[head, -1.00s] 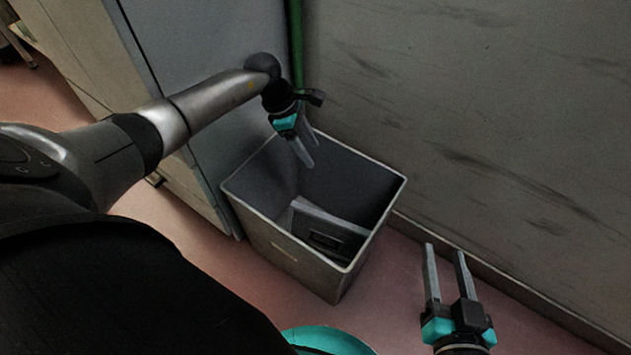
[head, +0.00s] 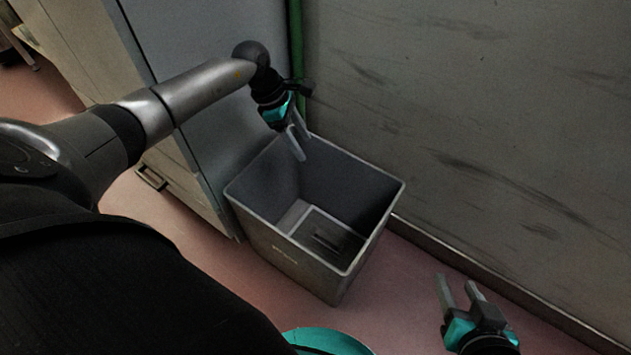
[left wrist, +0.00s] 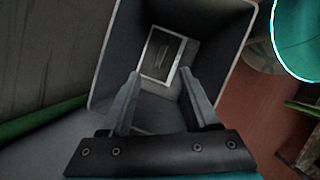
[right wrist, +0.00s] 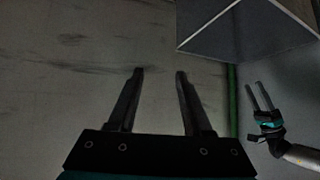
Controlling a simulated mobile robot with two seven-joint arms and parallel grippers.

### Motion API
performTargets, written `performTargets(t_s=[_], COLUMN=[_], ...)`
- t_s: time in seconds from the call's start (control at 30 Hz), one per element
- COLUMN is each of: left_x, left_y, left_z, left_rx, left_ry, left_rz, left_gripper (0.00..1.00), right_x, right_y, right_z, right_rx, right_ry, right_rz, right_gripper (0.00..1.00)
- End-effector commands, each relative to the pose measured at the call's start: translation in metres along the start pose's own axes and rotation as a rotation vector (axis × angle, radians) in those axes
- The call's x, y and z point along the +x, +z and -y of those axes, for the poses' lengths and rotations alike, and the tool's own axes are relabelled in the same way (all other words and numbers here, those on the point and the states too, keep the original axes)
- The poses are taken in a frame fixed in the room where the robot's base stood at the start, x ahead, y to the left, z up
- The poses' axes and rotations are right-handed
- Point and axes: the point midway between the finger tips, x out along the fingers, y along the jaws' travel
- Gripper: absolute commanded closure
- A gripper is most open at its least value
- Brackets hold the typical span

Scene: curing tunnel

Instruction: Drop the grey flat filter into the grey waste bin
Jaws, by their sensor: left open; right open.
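The grey waste bin (head: 290,258) stands on the floor by the wall. The grey flat filter (head: 330,236), a framed rectangular panel, lies inside it, low down and apparently flat on the bottom. The filter also shows in the left wrist view (left wrist: 160,54), inside the bin's walls. My left gripper (head: 301,150) is open and empty above the bin near its back left rim, pointing down, clear of the filter. My right gripper (head: 455,281) is open and empty to the right of the bin. In the right wrist view the bin (right wrist: 245,25) is at the top right.
A grey cabinet (head: 200,75) stands close to the bin's left side. A stained wall (head: 470,130) runs behind and to the right, with a green pipe (head: 296,50) in the corner. Pink floor (head: 410,265) is clear to the bin's right.

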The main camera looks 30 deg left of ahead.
Motion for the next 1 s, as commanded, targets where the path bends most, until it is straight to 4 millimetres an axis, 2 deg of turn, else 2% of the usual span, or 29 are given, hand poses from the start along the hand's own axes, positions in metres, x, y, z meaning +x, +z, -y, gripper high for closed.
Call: performTargets(t_s=[0.37, 0.67, 0.7, 0.8, 1.0], left_x=[-0.032, -0.057, -0.069, -0.087, -0.101], left_y=[0.0, 0.0, 0.001, 0.001, 0.001], left_z=[0.0, 0.0, -0.001, -0.001, 0.0], left_rx=[0.0, 0.0, 0.0, 0.0, 0.0], left_ry=[0.001, 0.002, 0.004, 0.003, 0.002], left_rz=[-0.001, -0.001, -0.002, -0.002, 0.0], left_gripper=[0.38, 0.38, 0.38, 0.38, 0.38], right_x=[-0.023, -0.05, -0.048, -0.044, -0.033], right_y=[0.014, 0.026, 0.032, 0.042, 0.054], right_z=[-0.023, -0.039, -0.041, -0.044, -0.044], right_rx=[-0.002, 0.012, 0.014, 0.019, 0.019], right_ry=[0.065, 0.116, 0.119, 0.125, 0.122], right_rz=[0.222, 0.401, 0.43, 0.476, 0.491], right_gripper=[0.5, 0.5, 0.5, 0.5, 0.5])
